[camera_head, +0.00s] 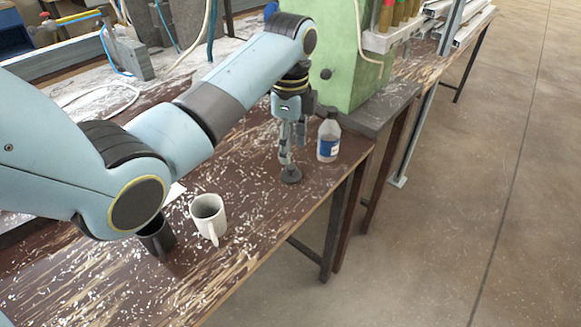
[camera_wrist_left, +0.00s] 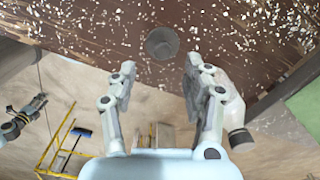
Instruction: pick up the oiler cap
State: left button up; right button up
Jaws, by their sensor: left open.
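The oiler cap (camera_head: 291,175) is a small dark round piece on the brown bench top, near its front edge. It also shows in the left wrist view (camera_wrist_left: 162,43) as a dark grey disc, just beyond the fingertips and between their lines. My left gripper (camera_head: 292,151) points down right above the cap, open and empty. In the left wrist view its fingers (camera_wrist_left: 160,66) are spread apart with nothing between them. A dark jointed piece at the left edge of the wrist view looks like my right gripper (camera_wrist_left: 28,114); its jaw state is unclear.
A clear bottle with a blue label (camera_head: 328,137) stands close to the right of my left gripper. A white mug (camera_head: 208,215) and a black cup (camera_head: 156,238) stand nearer. A green machine (camera_head: 345,55) rises behind. The bench's front edge is close to the cap.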

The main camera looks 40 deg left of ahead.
aim_at(291, 167)
pick_arm(q)
jog(key=shift+f, duration=0.85)
notch_tip(291, 167, down, 5)
jog(key=shift+w+r, duration=0.15)
jog(key=shift+r, duration=0.05)
jog(key=shift+f, duration=0.25)
jog(key=c, duration=0.3)
jog(key=shift+c, duration=1.3)
jog(key=c, duration=0.5)
pick_arm(e)
jog(key=shift+s+d, duration=0.25)
jog(key=shift+s, duration=0.05)
